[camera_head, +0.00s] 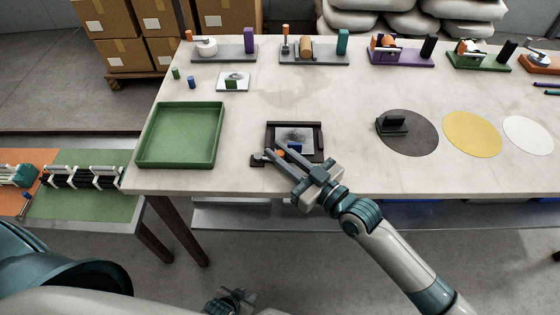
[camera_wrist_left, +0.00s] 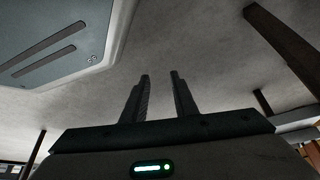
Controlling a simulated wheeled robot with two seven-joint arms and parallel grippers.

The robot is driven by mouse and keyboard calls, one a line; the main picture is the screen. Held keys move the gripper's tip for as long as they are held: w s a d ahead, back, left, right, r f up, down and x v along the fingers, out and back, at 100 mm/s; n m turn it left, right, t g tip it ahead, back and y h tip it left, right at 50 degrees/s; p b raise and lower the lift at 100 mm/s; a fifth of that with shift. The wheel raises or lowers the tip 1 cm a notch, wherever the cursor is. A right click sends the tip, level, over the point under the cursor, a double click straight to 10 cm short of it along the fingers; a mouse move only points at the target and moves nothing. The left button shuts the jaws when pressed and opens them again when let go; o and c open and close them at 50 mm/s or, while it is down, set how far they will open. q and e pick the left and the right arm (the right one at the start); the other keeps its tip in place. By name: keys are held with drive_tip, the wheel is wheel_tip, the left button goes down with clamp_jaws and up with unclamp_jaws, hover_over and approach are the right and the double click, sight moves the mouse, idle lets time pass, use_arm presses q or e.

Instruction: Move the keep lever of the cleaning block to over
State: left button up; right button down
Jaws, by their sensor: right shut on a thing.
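A green tray (camera_head: 216,137) stands left of the block. A black stand on a dark disc (camera_head: 416,140), a yellow disc (camera_head: 472,134) and a white disc (camera_head: 528,135) lie to the right. Several fixtures line the back edge. The table between block and dark disc is clear.

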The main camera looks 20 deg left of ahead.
drive_tip(key=shift+w+n+g+y+b, duration=0.15)
drive_tip(key=shift+n+g+y+b, duration=0.2)
drive_tip(key=shift+b, duration=0.5)
drive_tip(key=shift+a+r, duration=0.1)
drive_tip(key=shift+r, duration=0.05)
use_arm(q)
drive_tip(key=shift+s+a+f+g+y, duration=0.15)
drive_tip(key=shift+s+a+f+g, duration=0.25)
drive_tip(key=shift+s+a, duration=0.2)
drive_tip(key=shift+s+a+f+g+y, duration=0.15)
drive_tip(key=shift+s+a+f+g, duration=0.2)
drive_tip(key=shift+s+a, duration=0.2)
use_arm(e)
drive_tip(key=c, duration=1.7)
unclamp_jaws()
drive_tip(key=shift+o, duration=0.2)
use_arm(q)
drive_tip(key=shift+r, duration=0.15)
